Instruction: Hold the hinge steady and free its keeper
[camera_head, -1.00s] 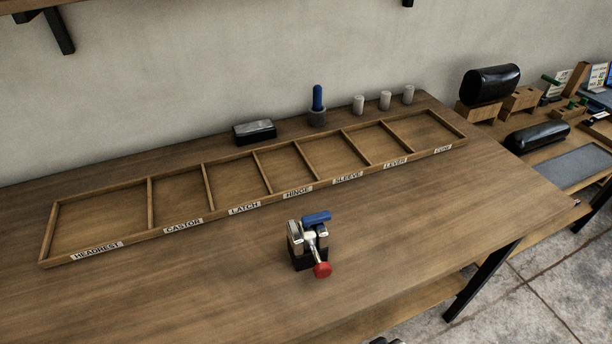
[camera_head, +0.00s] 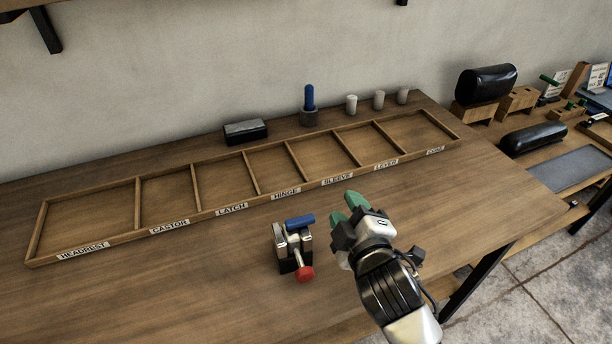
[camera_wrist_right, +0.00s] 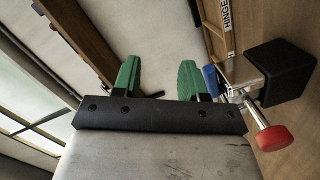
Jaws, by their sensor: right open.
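The hinge (camera_head: 292,245) stands on the bench in front of the labelled tray. It is a metal piece on a black block, with a blue part (camera_head: 300,221) on top and a red knob (camera_head: 304,274) at its front. Which part is the keeper I cannot tell. In the right wrist view the black block (camera_wrist_right: 281,72), blue part and red knob (camera_wrist_right: 274,138) show at the right. My right gripper (camera_head: 344,208), with green fingers, is open and empty, to the right of the hinge and apart from it. It also shows in the right wrist view (camera_wrist_right: 160,80). My left gripper is not in view.
A wooden tray (camera_head: 138,205) with several empty labelled compartments lies behind the hinge. A dark box (camera_head: 245,132), a blue-handled tool in a cup (camera_head: 309,105) and grey cylinders (camera_head: 379,99) stand behind it. The bench is clear left of the hinge.

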